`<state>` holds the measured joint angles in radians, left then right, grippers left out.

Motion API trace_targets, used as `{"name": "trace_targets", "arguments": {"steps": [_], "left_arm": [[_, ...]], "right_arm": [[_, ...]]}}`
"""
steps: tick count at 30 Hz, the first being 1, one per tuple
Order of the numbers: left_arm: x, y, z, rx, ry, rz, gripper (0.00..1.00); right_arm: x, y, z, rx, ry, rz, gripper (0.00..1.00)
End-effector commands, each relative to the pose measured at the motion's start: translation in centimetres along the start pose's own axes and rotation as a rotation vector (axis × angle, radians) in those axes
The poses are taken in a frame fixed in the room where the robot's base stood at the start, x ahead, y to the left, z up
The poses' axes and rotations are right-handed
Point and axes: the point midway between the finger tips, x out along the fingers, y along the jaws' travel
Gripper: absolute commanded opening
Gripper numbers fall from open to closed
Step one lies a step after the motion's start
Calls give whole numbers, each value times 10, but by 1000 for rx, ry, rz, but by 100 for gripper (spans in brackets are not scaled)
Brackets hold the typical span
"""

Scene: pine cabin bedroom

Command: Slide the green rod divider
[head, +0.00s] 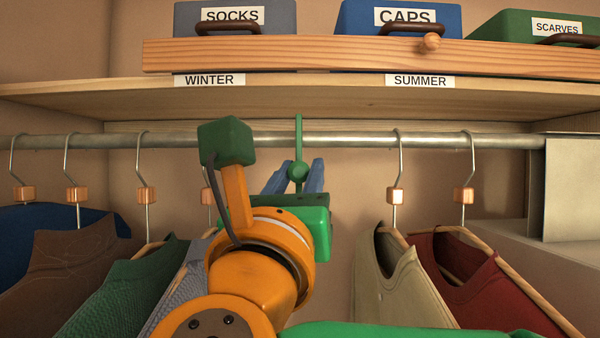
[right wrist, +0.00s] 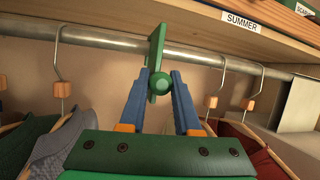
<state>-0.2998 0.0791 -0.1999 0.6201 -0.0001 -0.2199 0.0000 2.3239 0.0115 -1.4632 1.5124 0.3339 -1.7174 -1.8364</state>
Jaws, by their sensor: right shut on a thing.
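The green rod divider (head: 299,128) hangs on the metal closet rod, a thin upright plate with a round knob below. In the right wrist view, the divider (right wrist: 155,48) is seen nearly edge-on, with its knob between my blue fingers. My right gripper (head: 297,175) is shut on the divider's knob just below the rod; it also shows in the right wrist view (right wrist: 161,84). The divider stands between the hangers on the left and those on the right. My left gripper is not in view.
The rod (head: 345,140) runs under a wooden shelf (head: 320,98) labelled WINTER on the left and SUMMER on the right. Several garments hang left; a beige garment (head: 385,285) and a red one (head: 450,275) hang right. Bare rod lies on both sides of the divider.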

Motion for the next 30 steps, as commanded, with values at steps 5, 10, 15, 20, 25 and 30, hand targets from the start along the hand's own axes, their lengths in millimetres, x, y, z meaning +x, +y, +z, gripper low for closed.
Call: {"name": "trace_targets", "arguments": {"steps": [5, 10, 15, 20, 25, 30], "left_arm": [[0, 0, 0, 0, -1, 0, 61], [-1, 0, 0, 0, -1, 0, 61], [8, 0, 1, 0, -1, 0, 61], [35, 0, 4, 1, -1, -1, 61], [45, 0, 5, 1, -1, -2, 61], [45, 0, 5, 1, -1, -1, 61]], "right_arm": [[0, -1, 3, 3, -7, -1, 0], [0, -1, 3, 3, -7, -2, 0], [1, -8, -1, 6, -7, -5, 0], [5, -41, -10, 8, -8, -7, 0], [11, -68, -9, 6, -8, -6, 0], [13, -74, -7, 3, -9, -3, 0]]}}
